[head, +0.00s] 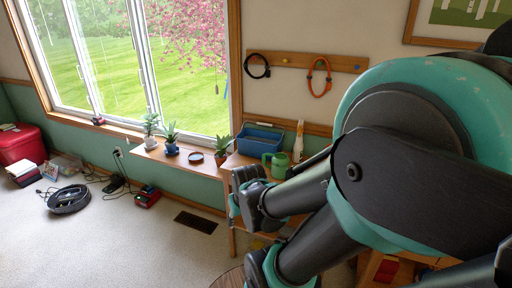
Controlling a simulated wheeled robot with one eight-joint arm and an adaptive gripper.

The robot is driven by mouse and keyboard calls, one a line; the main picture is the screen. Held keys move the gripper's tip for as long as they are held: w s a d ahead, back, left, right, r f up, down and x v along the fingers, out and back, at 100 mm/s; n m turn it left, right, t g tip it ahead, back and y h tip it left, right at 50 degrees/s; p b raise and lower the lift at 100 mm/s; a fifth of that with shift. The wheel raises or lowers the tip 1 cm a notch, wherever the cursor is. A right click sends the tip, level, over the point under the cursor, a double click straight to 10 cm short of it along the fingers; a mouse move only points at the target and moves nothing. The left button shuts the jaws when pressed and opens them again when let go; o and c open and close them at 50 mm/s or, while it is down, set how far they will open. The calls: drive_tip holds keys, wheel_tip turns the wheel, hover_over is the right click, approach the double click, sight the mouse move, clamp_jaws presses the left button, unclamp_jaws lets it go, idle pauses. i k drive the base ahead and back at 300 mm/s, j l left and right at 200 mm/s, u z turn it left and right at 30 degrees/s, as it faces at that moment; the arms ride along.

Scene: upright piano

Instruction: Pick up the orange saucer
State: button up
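A small round dish (196,157), dark inside with a brownish rim, lies flat on the wooden shelf (178,157) under the window. It is the only saucer-like thing I can make out, and its orange colour is not clear at this size. My dark grey and teal arm fills the right side of the head view. The end of my arm (246,200) is in front of the shelf's right end, to the right of the dish and apart from it. The fingers cannot be told apart from the links, so their opening is unclear. I see nothing held.
Potted plants (170,139) stand left of the dish, and a terracotta pot plant (222,150) stands close on its right. A blue bin (260,138) and a green watering can (276,164) are further right.

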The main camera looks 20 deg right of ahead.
sight(195, 157)
drive_tip(key=i+j+z, duration=0.4)
drive_tip(key=i, duration=0.25)
drive_tip(key=i+j+z, duration=0.45)
drive_tip(key=j, duration=0.35)
drive_tip(key=i+l, duration=0.05)
